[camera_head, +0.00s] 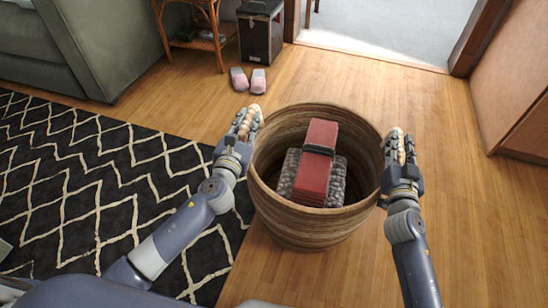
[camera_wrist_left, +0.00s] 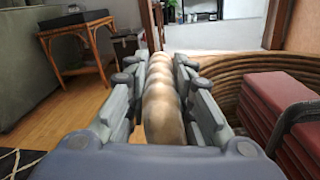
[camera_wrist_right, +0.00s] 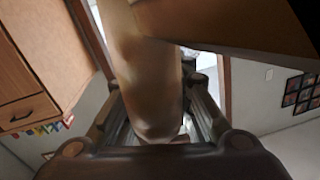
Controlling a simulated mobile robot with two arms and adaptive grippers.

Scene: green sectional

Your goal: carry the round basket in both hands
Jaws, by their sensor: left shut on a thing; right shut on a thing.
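The round basket (camera_head: 310,230) of brown coiled weave is in front of me in the head view and looks upright. A red strapped bundle (camera_head: 315,165) and a grey textured thing (camera_head: 290,172) lie inside it. My left gripper (camera_head: 246,124) is shut on the basket's left handle, a beige twisted grip that shows between the fingers in the left wrist view (camera_wrist_left: 163,100). My right gripper (camera_head: 398,150) is shut on the right handle, which fills the middle of the right wrist view (camera_wrist_right: 150,90). The basket's underside is hidden.
A black patterned rug (camera_head: 90,190) covers the floor at left. A green sofa (camera_head: 85,45), a rattan side table (camera_head: 200,40), a dark box (camera_head: 261,35) and pink slippers (camera_head: 248,79) are further back. A doorway opens at the back right, beside a wooden cabinet (camera_head: 515,75). Wooden floor (camera_head: 440,120) at right is clear.

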